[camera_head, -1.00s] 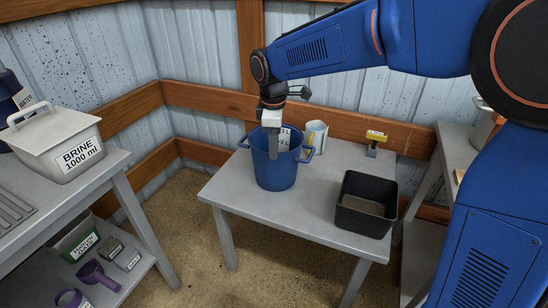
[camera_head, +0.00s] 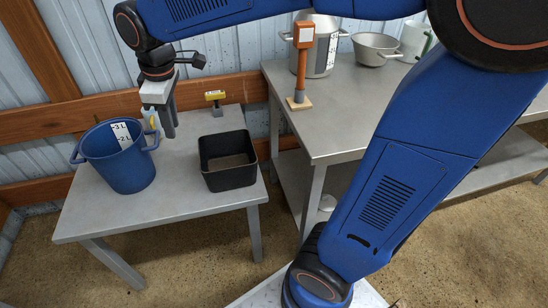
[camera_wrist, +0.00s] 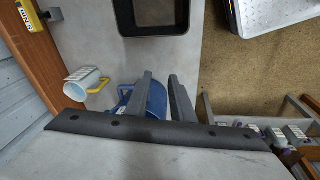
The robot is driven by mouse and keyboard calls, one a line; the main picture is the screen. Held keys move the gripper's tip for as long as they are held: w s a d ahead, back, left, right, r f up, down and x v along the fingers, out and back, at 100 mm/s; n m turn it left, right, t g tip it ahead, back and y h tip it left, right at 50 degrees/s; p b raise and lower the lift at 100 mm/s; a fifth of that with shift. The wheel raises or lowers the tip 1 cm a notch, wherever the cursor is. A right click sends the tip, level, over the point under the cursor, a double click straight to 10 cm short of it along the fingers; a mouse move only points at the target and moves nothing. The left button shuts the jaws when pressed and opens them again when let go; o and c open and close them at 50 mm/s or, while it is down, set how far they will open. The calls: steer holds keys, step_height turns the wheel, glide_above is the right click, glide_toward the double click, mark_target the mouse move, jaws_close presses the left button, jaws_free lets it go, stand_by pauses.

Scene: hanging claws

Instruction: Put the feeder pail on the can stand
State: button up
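The blue pail (camera_head: 118,165), taken as the feeder pail, stands upright on the left part of a grey table (camera_head: 95,215). It has a white scale with 3 L and 2 L marks and two side handles. My gripper (camera_head: 170,128) is up beside the pail's right rear rim, apart from it. In the wrist view my gripper (camera_wrist: 162,85) has its two fingers apart with nothing between them, and the pail (camera_wrist: 157,98) shows partly behind them. I cannot tell which surface is the can stand.
A black open bin (camera_head: 228,178) stands right of the pail. A light mug with a yellow handle (camera_wrist: 85,82) is close behind the pail. A higher bench (camera_head: 345,135) at right carries an orange post (camera_head: 302,65), a steel pot (camera_head: 322,50) and a colander (camera_head: 376,48).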

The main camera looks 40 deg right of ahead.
steer(key=s+d+f+m+t, duration=0.1)
steer(key=s+d+f+m, duration=0.1)
steer(key=s+d+m, duration=0.3)
steer(key=s+d+f+m+t, duration=0.1)
steer(key=s+d+f+m, duration=0.2)
steer(key=s+d, duration=0.9)
steer(key=s+m, duration=0.3)
steer(key=s, duration=0.1)
steer(key=shift+f+m+t, duration=0.2)
steer(key=shift+m+t, duration=0.1)
steer(key=shift+s, duration=0.1)
